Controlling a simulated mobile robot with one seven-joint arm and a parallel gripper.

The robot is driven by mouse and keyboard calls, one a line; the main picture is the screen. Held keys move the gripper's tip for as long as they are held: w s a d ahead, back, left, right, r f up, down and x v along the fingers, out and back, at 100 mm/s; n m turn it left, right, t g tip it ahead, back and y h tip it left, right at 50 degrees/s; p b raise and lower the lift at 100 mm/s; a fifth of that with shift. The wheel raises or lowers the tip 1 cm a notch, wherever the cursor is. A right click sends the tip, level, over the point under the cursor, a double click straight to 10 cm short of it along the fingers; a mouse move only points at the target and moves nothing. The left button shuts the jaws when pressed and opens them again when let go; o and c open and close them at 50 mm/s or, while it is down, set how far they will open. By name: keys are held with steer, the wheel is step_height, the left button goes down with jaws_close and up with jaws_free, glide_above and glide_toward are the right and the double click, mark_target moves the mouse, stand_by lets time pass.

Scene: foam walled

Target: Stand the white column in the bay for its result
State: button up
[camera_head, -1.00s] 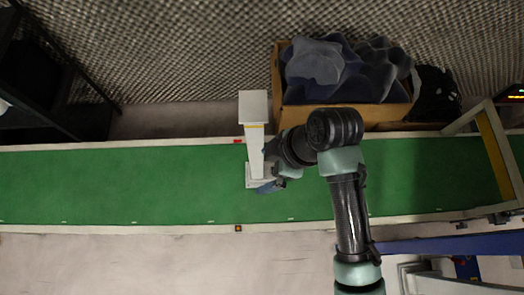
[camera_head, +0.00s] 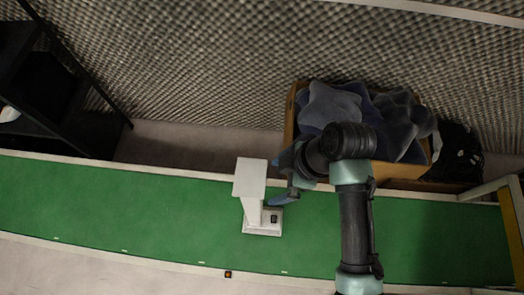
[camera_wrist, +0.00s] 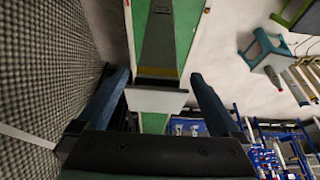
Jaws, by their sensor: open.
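The white column (camera_head: 252,205) stands upright on the green belt (camera_head: 130,215). It has a square head and a wider base with a dark patch. In the wrist view the column (camera_wrist: 158,45) looks grey, with a yellow band near its pale head plate. My gripper (camera_head: 278,183) is open just right of the column. In the wrist view my gripper (camera_wrist: 157,85) has one finger on each side of the head plate, with visible gaps. I cannot tell how far the column reaches between the fingers. No bay for the result can be made out.
A cardboard box (camera_head: 289,118) of dark foam pieces stands behind the belt, beneath my arm. A black rack (camera_head: 45,85) is at the far left. A yellow-and-white frame (camera_head: 508,215) spans the belt at right. The belt left of the column is clear.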

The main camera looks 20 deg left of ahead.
steer(key=p+x, duration=0.1)
steer(key=x, duration=0.5)
steer(key=p+x, duration=0.1)
steer(key=x, duration=0.2)
steer(key=shift+a+f+p, duration=0.15)
steer(key=shift+a+p, duration=0.2)
jaws_close()
